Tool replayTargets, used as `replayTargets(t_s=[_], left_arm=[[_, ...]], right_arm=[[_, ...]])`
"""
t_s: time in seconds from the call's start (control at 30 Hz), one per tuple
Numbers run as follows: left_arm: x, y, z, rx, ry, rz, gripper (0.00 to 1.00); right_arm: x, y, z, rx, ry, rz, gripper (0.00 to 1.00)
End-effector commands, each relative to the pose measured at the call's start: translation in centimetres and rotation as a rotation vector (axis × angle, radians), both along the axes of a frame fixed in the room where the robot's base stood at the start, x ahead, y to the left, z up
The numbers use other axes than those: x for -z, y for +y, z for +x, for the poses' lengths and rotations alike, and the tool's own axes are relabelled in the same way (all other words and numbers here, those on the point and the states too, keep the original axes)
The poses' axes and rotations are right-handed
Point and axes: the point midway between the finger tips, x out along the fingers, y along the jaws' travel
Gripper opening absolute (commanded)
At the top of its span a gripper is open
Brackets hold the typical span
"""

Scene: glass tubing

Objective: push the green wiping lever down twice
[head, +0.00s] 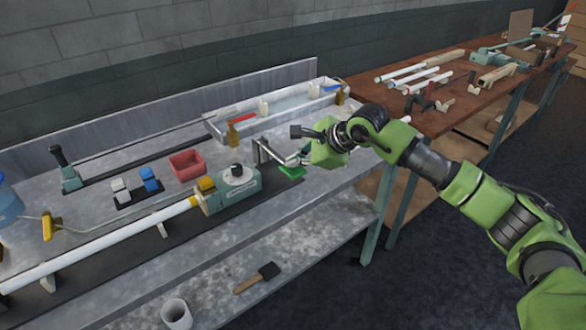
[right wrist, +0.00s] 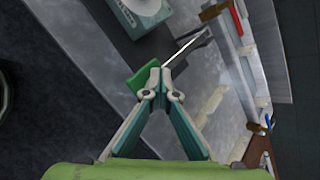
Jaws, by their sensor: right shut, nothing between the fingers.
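The green wiping lever (head: 291,171) shows as a flat green pad at the right end of the teal machine (head: 232,190) on the metal bench. A thin metal rod runs toward it from a dark post. In the right wrist view the green pad (right wrist: 143,78) lies just beyond and left of the fingertips. My right gripper (head: 297,158) is shut and empty, its tips right above or at the pad; I cannot tell whether they touch. It also shows in the right wrist view (right wrist: 158,80). My left gripper is not in view.
A white tube (head: 110,240) lies along the bench front. A red bin (head: 187,165), a brown bottle (head: 232,134) and a long tray (head: 275,108) stand behind. A wooden table (head: 440,115) with tubes is at right. A brush (head: 257,277) lies on the lower shelf.

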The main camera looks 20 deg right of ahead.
Motion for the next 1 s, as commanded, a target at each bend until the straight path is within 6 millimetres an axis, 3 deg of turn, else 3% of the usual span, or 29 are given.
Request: replayTargets(t_s=[1.0], left_arm=[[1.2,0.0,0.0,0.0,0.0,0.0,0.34]], right_arm=[[1.4,0.0,0.0,-0.001,0.002,-0.001,0.0]])
